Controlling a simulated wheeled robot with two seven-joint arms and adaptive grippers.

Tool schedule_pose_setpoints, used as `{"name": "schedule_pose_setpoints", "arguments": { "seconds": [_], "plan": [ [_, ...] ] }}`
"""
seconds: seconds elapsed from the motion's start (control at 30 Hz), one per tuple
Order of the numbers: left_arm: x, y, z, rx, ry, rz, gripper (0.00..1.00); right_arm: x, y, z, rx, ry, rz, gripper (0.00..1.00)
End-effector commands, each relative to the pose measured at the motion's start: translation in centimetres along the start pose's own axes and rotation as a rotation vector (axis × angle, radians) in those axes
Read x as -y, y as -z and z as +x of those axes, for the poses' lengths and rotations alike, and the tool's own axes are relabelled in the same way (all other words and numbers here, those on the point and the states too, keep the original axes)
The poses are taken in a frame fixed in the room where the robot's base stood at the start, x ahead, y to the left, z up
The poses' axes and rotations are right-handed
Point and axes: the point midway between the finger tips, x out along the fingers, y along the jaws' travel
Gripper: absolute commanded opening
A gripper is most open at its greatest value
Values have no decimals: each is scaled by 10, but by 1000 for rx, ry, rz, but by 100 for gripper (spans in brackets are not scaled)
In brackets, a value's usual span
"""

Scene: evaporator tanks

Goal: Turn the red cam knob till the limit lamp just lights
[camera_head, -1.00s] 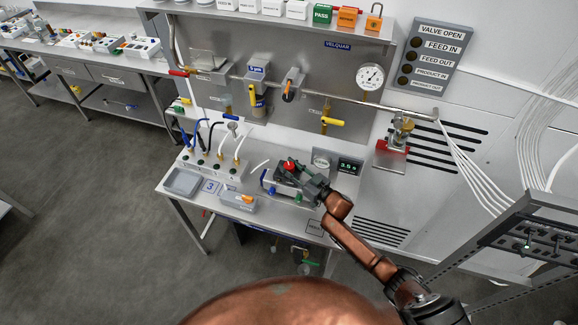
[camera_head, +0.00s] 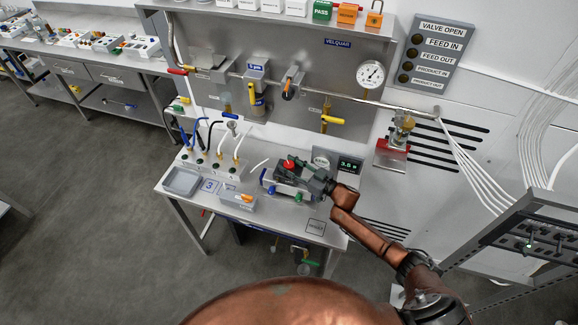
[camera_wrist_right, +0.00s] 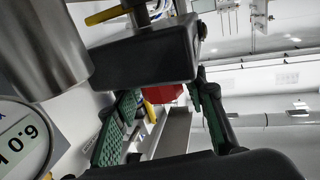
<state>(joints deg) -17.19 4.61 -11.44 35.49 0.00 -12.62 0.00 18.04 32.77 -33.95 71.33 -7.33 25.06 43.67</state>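The red cam knob (camera_head: 289,163) sits on a small blue-and-grey device on the bench. My right gripper (camera_head: 295,170) is at the knob, its arm coming in from the lower right. In the right wrist view, a red part (camera_wrist_right: 163,94), likely the knob, shows between the two green-padded fingers (camera_wrist_right: 160,105). The fingers stand apart with visible room around the red part; contact is not clear. A dark block covers its upper part. I cannot make out a limit lamp. My left gripper is out of view.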

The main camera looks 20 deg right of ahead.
Motion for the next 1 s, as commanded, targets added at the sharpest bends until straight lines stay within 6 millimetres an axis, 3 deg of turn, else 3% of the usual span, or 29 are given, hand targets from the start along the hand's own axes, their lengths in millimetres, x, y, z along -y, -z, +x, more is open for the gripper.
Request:
{"name": "schedule_pose_setpoints", "arguments": {
  "seconds": [0.13, 0.47, 0.57, 1.0],
  "plan": [
    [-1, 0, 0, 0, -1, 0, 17, 1, 0, 0, 0, 1, 0, 50],
    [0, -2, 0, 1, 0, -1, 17, 1, -1, -4, 1, 1, 1, 50],
    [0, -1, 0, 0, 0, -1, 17, 1, -2, -16, 2, 1, 0, 50],
    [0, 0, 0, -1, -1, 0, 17, 1, -1, -101, 2, 1, 0, 50]
  ]
}}
